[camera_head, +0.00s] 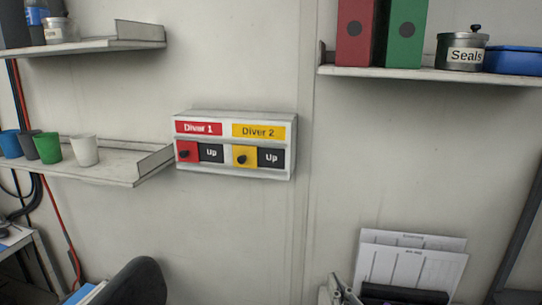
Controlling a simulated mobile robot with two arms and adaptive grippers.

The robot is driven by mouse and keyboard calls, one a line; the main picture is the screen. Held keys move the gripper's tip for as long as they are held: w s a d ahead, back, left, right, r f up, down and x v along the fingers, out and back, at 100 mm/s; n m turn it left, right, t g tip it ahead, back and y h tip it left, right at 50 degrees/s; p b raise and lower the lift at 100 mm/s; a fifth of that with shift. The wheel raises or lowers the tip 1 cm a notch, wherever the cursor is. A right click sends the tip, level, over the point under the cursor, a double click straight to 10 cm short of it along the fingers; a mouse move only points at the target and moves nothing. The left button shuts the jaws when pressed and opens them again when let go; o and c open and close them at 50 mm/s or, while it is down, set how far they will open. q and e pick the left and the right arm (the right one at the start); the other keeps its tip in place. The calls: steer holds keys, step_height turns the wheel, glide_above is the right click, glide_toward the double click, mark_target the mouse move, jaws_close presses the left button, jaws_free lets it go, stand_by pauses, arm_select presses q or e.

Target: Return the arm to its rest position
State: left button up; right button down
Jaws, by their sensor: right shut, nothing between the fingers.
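My right gripper (342,288) shows only in part at the bottom edge, right of the middle. It is shut with nothing in it, low in front of the wall and beside some printed sheets (430,260). The rest of the right arm is mostly cut off by the frame. My left gripper is not in view. The diver panel (236,116) is on the wall, well above and left of the right gripper and apart from it. Its red Diver 1 (198,128) and yellow Diver 2 (258,131) labels each sit above a dark knob and a black field reading "Up".
A right shelf (430,73) holds red and green binders, a Seals tin (462,51) and a blue container. A lower left shelf (115,164) holds several cups; an upper left shelf (95,46) holds a jar. A dark rounded shape (138,283) rises at bottom left.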

steer(key=s+d+f+m+g+h, duration=0.35)
steer(key=s+d+f, duration=0.2)
steer(key=f, duration=0.35)
steer(key=s+d+f+n+g, duration=0.1)
steer(key=s+f+g, duration=0.6)
steer(key=s, duration=0.4)
steer(key=s+d+f+n+g, duration=0.1)
steer(key=s+f+g, duration=0.4)
steer(key=s+f, duration=0.4)
step_height(320, 180, down, 25)
steer(key=s+b, duration=0.2)
steer(key=s+d+f+g+b, duration=0.2)
steer(key=s+f, duration=1.5)
steer(key=f, duration=0.2)
steer(key=shift+s+d+f, duration=0.3)
steer(key=shift+f, duration=0.1)
steer(key=shift+h, duration=0.25)
